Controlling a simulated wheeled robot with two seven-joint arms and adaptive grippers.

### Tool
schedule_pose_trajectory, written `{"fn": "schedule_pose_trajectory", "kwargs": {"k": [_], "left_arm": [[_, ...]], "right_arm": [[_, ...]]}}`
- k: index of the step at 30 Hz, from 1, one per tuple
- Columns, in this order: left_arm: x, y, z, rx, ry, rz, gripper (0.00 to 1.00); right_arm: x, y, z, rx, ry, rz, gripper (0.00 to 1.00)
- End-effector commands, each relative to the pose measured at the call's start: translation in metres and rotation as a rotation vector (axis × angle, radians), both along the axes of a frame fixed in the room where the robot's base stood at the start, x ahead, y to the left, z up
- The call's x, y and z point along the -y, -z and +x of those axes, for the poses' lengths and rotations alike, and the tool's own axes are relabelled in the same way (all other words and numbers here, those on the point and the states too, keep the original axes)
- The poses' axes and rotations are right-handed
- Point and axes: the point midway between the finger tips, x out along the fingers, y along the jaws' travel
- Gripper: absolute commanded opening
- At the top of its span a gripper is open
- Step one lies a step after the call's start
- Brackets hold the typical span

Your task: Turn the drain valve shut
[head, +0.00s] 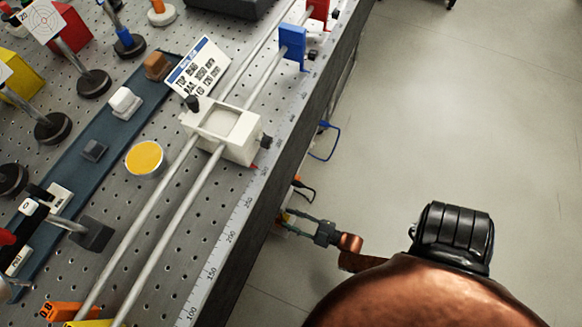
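My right gripper (289,219) is small and dark at the end of my copper-coloured arm. It reaches left to the side of the bench, below the top's edge. Its two thin fingers lie a little apart, with the tips close to the bench side. Whether something is between them is too small to tell. I cannot make out the drain valve clearly. An orange fitting with a black loop (302,189) shows on the bench side just above the fingers, and a blue loop (327,142) is farther up. My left gripper is not in view.
The perforated bench top (172,205) carries a white carriage (242,146) on two rods, a ruler strip (232,232) along its edge, a yellow disc (145,158), a blue holder (293,45) and several optical posts.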

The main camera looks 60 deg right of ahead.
Motion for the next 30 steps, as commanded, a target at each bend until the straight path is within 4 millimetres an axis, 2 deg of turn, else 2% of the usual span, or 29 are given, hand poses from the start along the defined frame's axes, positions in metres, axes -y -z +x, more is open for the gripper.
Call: {"fn": "schedule_pose_trajectory", "kwargs": {"k": [5, 8, 21, 25, 30], "left_arm": [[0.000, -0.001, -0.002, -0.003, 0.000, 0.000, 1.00], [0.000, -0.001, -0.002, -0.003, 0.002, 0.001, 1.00], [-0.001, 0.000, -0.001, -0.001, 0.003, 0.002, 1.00], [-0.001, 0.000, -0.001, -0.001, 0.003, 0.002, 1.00], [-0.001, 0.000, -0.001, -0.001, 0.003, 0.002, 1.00]], "right_arm": [[0.001, 0.000, -0.002, -0.001, 0.001, 0.000, 0.36], [0.001, 0.001, -0.010, -0.002, 0.001, 0.000, 0.36], [0.007, 0.001, -0.094, -0.003, 0.000, 0.000, 0.36], [0.008, 0.001, -0.110, -0.002, -0.001, 0.000, 0.36], [0.009, 0.000, -0.119, 0.000, 0.000, 0.000, 0.36]]}}
